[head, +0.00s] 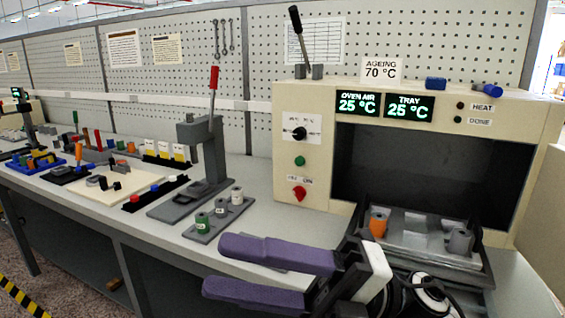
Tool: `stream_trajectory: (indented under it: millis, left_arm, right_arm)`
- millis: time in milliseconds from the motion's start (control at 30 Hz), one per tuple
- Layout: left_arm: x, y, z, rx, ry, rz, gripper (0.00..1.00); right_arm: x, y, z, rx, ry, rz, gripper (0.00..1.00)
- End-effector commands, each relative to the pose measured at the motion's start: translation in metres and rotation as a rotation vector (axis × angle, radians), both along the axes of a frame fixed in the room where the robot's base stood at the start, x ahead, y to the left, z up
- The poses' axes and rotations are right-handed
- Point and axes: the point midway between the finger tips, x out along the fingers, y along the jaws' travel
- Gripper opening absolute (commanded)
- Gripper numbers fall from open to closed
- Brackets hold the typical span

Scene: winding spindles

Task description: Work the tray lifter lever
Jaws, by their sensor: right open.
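A lever with a black grip (296,20) stands on top of the cream ageing oven (470,97), near its left end, between two grey blocks. It leans a little left at the top. No label on it can be read. The oven's dark grey tray (484,275) sits at the open oven mouth, with an orange part (378,225) and a grey cylinder (460,241) in it. My right gripper (217,265) has purple fingers spread apart, pointing left with nothing between them. It is in front of the bench, low and far from the lever. My left gripper is out of view.
A grey press with a red-handled lever (213,79) stands left of the oven. A small rack (203,233) holds several spools near my fingers. Knobs and a green button (299,161) are on the oven front. Blue parts (435,83) lie on the oven top.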

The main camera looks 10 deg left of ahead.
Motion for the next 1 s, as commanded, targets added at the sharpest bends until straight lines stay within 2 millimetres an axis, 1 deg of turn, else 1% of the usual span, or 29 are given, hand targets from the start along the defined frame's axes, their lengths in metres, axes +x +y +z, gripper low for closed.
stream_trajectory:
  millis: [33,67,100,167,200,267,300,367,400,467,500,567,600,667,700,800,833,900,1000]
  left_arm:
    - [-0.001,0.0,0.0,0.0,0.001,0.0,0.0]
    - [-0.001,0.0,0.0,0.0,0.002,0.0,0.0]
    - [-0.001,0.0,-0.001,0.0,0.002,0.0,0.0]
    - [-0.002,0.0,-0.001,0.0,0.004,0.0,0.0]
    - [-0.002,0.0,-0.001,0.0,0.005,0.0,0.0]
    - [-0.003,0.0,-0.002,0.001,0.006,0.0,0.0]
    - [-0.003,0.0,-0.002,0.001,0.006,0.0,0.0]
    - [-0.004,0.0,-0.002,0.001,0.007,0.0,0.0]
    - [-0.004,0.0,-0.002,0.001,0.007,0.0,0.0]
    - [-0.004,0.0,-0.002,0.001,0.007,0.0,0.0]
    - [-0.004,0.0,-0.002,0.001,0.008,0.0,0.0]
    - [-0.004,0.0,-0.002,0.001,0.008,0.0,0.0]
    - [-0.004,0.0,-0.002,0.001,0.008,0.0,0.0]
    - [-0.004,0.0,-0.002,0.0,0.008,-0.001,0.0]
    - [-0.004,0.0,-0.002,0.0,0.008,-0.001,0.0]
    - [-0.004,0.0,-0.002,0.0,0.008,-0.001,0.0]
    - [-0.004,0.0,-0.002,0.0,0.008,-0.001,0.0]
    - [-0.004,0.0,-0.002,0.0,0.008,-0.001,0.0]
    - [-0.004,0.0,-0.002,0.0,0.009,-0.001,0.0]
  right_arm:
    - [0.018,-0.007,-0.006,0.077,0.15,-0.073,0.47]
    - [0.031,-0.013,-0.011,0.119,0.239,-0.122,0.47]
    - [0.05,-0.023,-0.02,0.171,0.358,-0.189,0.47]
    - [0.076,-0.041,-0.042,0.238,0.54,-0.292,0.47]
    - [0.092,-0.055,-0.063,0.275,0.663,-0.363,0.47]
    - [0.112,-0.078,-0.102,0.321,0.851,-0.473,0.47]
    - [0.121,-0.095,-0.133,0.344,0.977,-0.545,0.47]
    - [0.126,-0.121,-0.186,0.369,1.169,-0.658,0.47]
    - [0.124,-0.138,-0.225,0.378,1.297,-0.733,0.47]
    - [0.111,-0.163,-0.284,0.383,1.488,-0.842,0.47]
    - [0.096,-0.18,-0.322,0.38,1.609,-0.913,0.47]
    - [0.067,-0.201,-0.374,0.368,1.78,-1.009,0.47]
    - [0.045,-0.213,-0.405,0.356,1.883,-1.066,0.47]
    - [0.011,-0.228,-0.443,0.335,2.016,-1.142,0.47]
    - [-0.01,-0.236,-0.463,0.321,2.091,-1.183,0.47]
    - [-0.052,-0.249,-0.495,0.291,2.228,-1.256,0.47]
    - [-0.062,-0.251,-0.501,0.283,2.257,-1.269,0.47]
    - [-0.077,-0.256,-0.511,0.271,2.3,-1.294,0.47]
    - [-0.085,-0.258,-0.515,0.265,2.325,-1.306,0.47]
